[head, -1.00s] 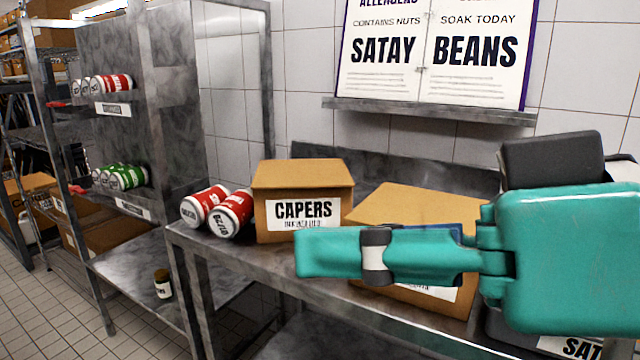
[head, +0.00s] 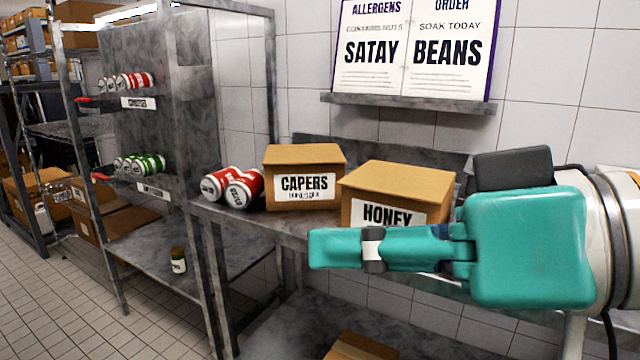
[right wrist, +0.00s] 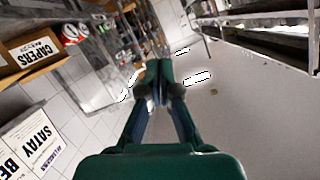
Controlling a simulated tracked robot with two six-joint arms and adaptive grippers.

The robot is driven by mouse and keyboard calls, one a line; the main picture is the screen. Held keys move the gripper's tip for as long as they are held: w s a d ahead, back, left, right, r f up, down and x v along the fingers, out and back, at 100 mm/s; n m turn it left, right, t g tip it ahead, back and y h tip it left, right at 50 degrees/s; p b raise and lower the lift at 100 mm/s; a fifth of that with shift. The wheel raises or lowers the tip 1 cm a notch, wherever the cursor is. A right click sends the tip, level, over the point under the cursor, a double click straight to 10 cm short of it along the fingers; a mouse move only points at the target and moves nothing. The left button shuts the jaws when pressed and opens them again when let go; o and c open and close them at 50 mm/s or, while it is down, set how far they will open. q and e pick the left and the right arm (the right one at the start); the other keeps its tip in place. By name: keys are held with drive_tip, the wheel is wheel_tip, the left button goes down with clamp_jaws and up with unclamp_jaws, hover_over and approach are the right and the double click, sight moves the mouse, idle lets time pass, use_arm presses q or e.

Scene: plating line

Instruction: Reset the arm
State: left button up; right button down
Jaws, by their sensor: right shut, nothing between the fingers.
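My right gripper (head: 335,249) is teal and reaches in from the right in the head view, in front of the steel table. Its fingers are together with nothing between them. In the right wrist view the closed fingers (right wrist: 158,75) point out over the floor, clear of any object. My left gripper is not in view.
A capers box (head: 304,158) and a honey box (head: 400,180) stand on the steel table (head: 290,226), beside two red-labelled cans (head: 243,190). A rack with red cans (head: 135,81) and green cans (head: 150,165) is at left. A small jar (head: 178,260) sits on a low shelf.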

drive_tip(key=w+f+m+g+h, duration=0.1)
drive_tip(key=w+f+m+h, duration=0.1)
drive_tip(key=w+f, duration=0.6)
drive_tip(key=w+f+m+g+h, duration=0.15)
drive_tip(key=w+f, duration=0.35)
drive_tip(key=f, duration=0.6)
drive_tip(key=w+d+f+m+g+h, duration=0.1)
drive_tip(key=w+d+f+h, duration=0.1)
drive_tip(key=f, duration=0.9)
drive_tip(key=w+d+f+m+g+h, duration=0.1)
drive_tip(key=d+f+m+h, duration=0.1)
drive_tip(key=f, duration=0.9)
drive_tip(key=s+d+f+m+g, duration=0.1)
drive_tip(key=s+d+f, duration=0.15)
drive_tip(key=f, duration=0.45)
drive_tip(key=s+d+f+m+g+h, duration=0.1)
drive_tip(key=s+f, duration=0.2)
drive_tip(key=f, duration=0.4)
drive_tip(key=s+d+f+g, duration=0.1)
drive_tip(key=s+d+f, duration=0.15)
drive_tip(key=f, duration=0.45)
drive_tip(key=s+f+m, duration=0.1)
drive_tip(key=s+f, duration=0.9)
drive_tip(key=s, duration=0.3)
drive_tip(key=w+r+t+p, duration=0.1)
drive_tip(key=w+r+p, duration=0.2)
drive_tip(key=r+p, duration=1.9)
drive_tip(key=shift+r+t+h, duration=0.15)
drive_tip(key=shift+t+h, duration=0.2)
drive_tip(key=shift+h, duration=0.1)
